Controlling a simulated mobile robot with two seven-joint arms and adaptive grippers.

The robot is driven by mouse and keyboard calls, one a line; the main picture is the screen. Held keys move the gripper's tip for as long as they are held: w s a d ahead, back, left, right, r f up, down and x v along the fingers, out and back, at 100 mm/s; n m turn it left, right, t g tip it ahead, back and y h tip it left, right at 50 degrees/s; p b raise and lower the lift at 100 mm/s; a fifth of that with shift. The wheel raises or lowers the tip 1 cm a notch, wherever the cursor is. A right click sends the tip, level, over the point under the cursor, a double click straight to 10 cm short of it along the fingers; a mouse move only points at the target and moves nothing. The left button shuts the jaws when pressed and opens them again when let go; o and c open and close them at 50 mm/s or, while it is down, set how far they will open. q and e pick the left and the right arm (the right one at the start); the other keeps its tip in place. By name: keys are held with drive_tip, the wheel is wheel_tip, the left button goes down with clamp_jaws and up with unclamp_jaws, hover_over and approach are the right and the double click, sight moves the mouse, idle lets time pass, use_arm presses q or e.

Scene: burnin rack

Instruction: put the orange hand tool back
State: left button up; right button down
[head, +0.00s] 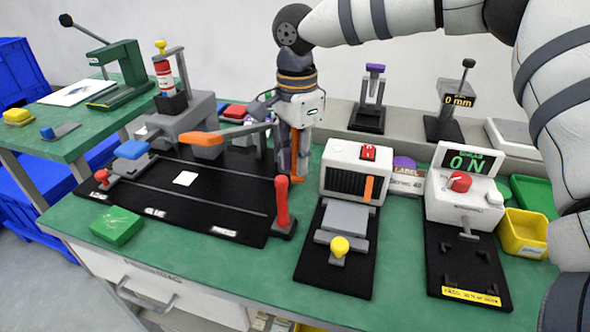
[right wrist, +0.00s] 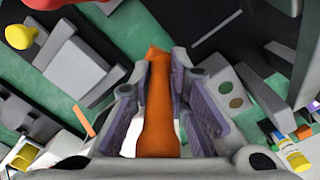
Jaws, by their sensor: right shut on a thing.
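My right gripper (head: 292,165) points down over the workbench, behind the black mat with the levers. It is shut on the orange hand tool (head: 296,142), which hangs upright between the fingers with its lower end close to the green bench top. I cannot tell whether that end touches. In the right wrist view the orange tool (right wrist: 158,105) runs between the two purple-padded fingers (right wrist: 160,125). Its upper part is hidden by the gripper in the head view. My left gripper is not in view.
A grey device with an orange lever (head: 200,139) stands left of the gripper. A red upright handle (head: 281,202) is in front. A white box with a black grille (head: 351,172) stands to the right, then a force gauge (head: 464,190) and a yellow bin (head: 524,233).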

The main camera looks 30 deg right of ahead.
drive_tip(key=shift+s+f, duration=0.1)
drive_tip(key=shift+f, duration=1.15)
drive_tip(key=shift+f, duration=0.1)
drive_tip(key=shift+f, duration=0.5)
drive_tip(key=c, duration=1.5)
unclamp_jaws()
drive_tip(key=shift+c, duration=0.2)
wheel_tip(320, 180, up, 13)
drive_tip(key=shift+r, duration=0.15)
